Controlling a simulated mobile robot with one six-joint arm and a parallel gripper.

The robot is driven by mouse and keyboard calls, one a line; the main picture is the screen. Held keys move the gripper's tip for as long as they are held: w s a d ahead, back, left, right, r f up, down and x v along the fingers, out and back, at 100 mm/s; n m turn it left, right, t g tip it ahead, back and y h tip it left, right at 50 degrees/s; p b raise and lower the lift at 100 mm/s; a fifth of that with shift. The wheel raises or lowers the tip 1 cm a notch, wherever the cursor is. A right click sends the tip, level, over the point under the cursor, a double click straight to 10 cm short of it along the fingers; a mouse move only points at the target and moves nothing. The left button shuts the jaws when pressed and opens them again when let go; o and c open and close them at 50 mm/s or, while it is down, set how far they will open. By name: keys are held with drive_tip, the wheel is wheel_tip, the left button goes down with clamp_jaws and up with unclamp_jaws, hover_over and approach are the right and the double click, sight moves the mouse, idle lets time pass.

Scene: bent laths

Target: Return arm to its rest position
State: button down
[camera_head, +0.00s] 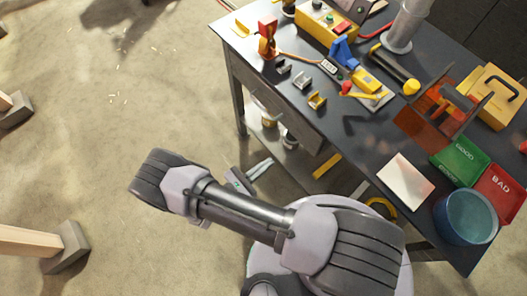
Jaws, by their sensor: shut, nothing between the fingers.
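My arm (245,213) reaches from the lower right toward the left, over the bare floor in front of the workbench. Its grey joint housing (165,182) is at the left end of the visible link. My gripper and its fingers cannot be made out in this view; the arm's end seems hidden behind or below its own links. The visible arm parts are apart from the bench top and its objects.
The dark workbench (375,135) holds several small clips, a blue-and-yellow device (365,80), an orange holder (430,120), green (460,160) and red (500,190) bins and a blue tub (466,216). Floor between is clear.

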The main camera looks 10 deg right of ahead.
drive_tip(key=s+d+r+m+g+y, duration=0.1)
drive_tip(key=s+d+r+m+y, duration=0.1)
drive_tip(key=r+m+y, duration=0.3)
drive_tip(key=s+d+r+m+g+y, duration=0.1)
drive_tip(key=r+m+y, duration=0.5)
drive_tip(key=r+m, duration=0.8)
drive_tip(key=s+d+r+m+g+y, duration=0.2)
drive_tip(key=r+m+y, duration=0.4)
drive_tip(key=r, duration=1.4)
drive_tip(key=s+d+m, duration=0.1)
drive_tip(key=s+m, duration=0.1)
drive_tip(key=m, duration=0.2)
drive_tip(key=shift+r, duration=0.3)
drive_tip(key=shift+s, duration=0.1)
